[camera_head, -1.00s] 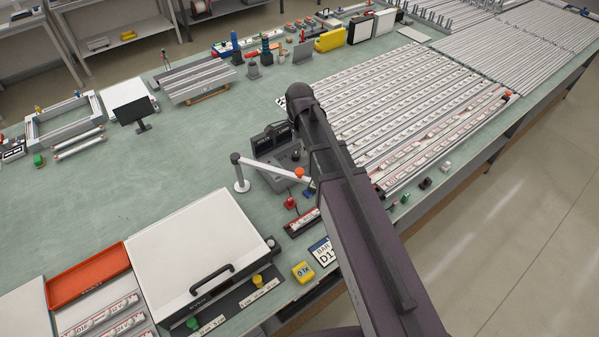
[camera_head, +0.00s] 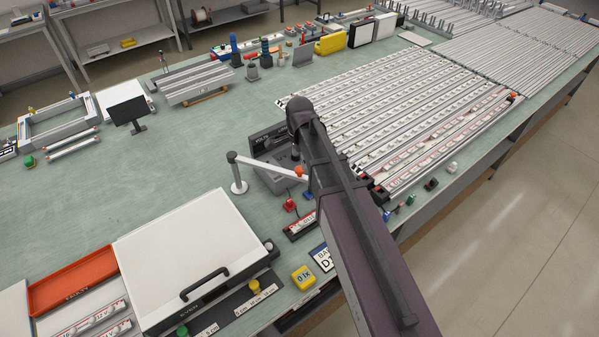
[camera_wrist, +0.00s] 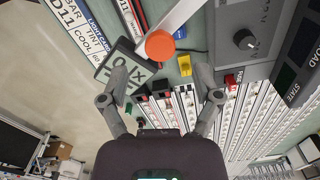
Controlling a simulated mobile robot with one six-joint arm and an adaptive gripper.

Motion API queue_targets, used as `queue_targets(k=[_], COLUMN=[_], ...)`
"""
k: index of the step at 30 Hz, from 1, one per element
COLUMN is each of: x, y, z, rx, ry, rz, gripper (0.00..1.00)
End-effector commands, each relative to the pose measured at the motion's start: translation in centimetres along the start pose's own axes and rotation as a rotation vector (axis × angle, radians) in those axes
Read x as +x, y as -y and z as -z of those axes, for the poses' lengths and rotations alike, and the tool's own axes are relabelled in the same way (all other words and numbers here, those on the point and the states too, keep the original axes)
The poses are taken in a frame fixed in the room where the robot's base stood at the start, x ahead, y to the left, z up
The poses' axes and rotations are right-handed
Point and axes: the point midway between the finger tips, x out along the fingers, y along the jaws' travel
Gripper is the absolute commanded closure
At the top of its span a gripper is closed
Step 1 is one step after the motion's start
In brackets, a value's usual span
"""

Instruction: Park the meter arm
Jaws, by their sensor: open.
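The meter arm (camera_head: 265,164) is a white bar with an orange knob (camera_head: 299,171) at its free end. It reaches right from a short post on a round white base (camera_head: 239,187), in front of a dark grey meter box (camera_head: 272,175). In the wrist view the bar (camera_wrist: 178,20) enters from the top and the orange knob (camera_wrist: 160,45) is just beyond my fingertips, between their lines. My gripper (camera_wrist: 162,75) is open and empty, its fingers apart from the knob. In the head view my arm hides the gripper.
A grey panel with a black dial (camera_wrist: 245,40) is at the right in the wrist view. A yellow block (camera_head: 303,278), a BAY sign (camera_head: 322,257) and a red button (camera_head: 290,205) are near the bench's front edge. White strip rows (camera_head: 420,100) fill the right; the left-centre bench (camera_head: 130,185) is clear.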

Motion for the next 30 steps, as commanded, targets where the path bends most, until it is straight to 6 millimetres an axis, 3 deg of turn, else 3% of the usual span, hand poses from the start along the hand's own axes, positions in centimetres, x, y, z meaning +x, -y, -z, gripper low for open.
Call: queue_targets(k=[3,15,30], x=[1.4,3.9,4.2], y=[0.0,0.0,0.0], z=[0.0,0.0,0.0], rx=[0.000,0.000,0.000], ry=[0.000,0.000,0.000], rz=[0.000,0.000,0.000], gripper=[0.18,0.18,0.18])
